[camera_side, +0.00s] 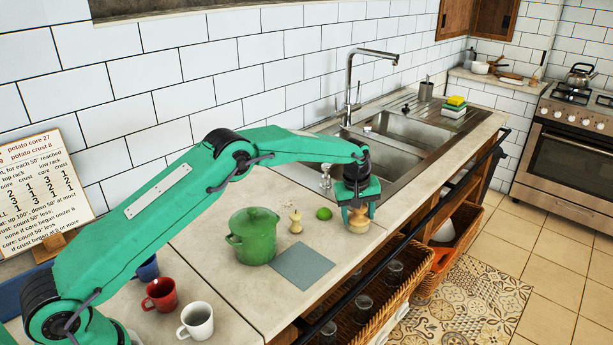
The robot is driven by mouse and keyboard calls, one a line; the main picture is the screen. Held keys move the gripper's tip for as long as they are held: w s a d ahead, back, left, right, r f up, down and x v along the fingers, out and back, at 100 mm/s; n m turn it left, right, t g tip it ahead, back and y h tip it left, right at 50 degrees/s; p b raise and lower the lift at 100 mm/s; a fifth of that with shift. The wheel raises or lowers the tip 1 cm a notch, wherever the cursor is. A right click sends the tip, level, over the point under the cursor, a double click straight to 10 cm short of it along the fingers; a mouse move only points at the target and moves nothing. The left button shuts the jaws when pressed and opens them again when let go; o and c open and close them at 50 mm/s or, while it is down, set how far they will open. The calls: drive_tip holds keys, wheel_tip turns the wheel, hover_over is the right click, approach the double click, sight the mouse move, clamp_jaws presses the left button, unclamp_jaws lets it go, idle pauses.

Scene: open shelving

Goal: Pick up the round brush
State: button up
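A round, light wooden brush (358,224) stands on the counter near its front edge, just left of the sink. My gripper (358,210) points straight down over it, with one finger on each side of its upper part. The fingers are apart, but I cannot tell whether they touch the brush. The gripper hides the brush's top. The brush's base seems to rest on the counter.
A lime (324,213), a small wooden piece with a knob (295,222) and a green lidded pot (252,237) stand to the left. A grey square (302,267) lies in front. Red (161,294) and white mugs (197,321) are at lower left. The faucet (350,85) rises behind the sink.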

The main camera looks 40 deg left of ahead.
drive_tip(key=shift+r, duration=0.1)
drive_tip(key=shift+r, duration=0.8)
drive_tip(key=r, duration=0.2)
drive_tip(key=shift+s+d+r, duration=0.15)
drive_tip(key=shift+d+r, duration=0.1)
drive_tip(key=shift+r, duration=0.1)
drive_tip(key=s+d+r, duration=0.2)
drive_tip(key=d, duration=0.1)
drive_tip(key=s+d+r, duration=0.2)
drive_tip(key=d, duration=0.1)
drive_tip(key=s+d+r, duration=0.2)
drive_tip(key=d, duration=0.1)
drive_tip(key=shift+s+r, duration=0.3)
